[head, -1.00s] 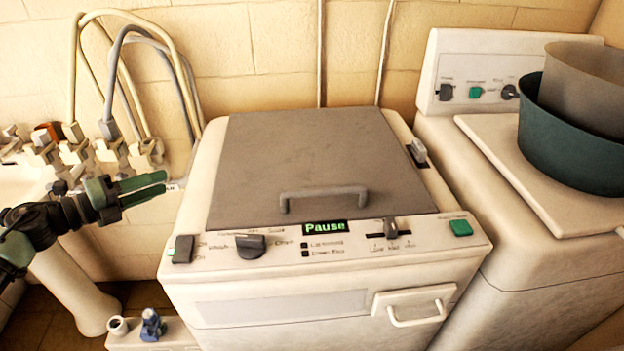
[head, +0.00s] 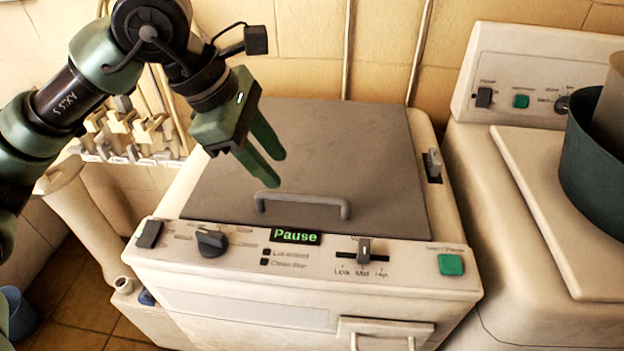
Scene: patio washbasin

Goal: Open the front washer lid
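The front washer (head: 330,275) stands in the middle of the head view, its display reading "Pause". Its grey lid (head: 350,150) lies flat and closed on top. A grey bar handle (head: 302,200) is fixed near the lid's front edge. My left gripper (head: 276,168) hangs over the left half of the lid, pointing down and to the right. Its two green fingers are apart with nothing between them. The fingertips are just behind and above the handle's left end and appear not to touch it. My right gripper is not in view.
A second washer (head: 500,80) stands at the right, with a dark green tub (head: 600,165) on it. The front washer's panel carries a dark knob (head: 212,242), a slider (head: 364,250) and a green button (head: 451,264).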

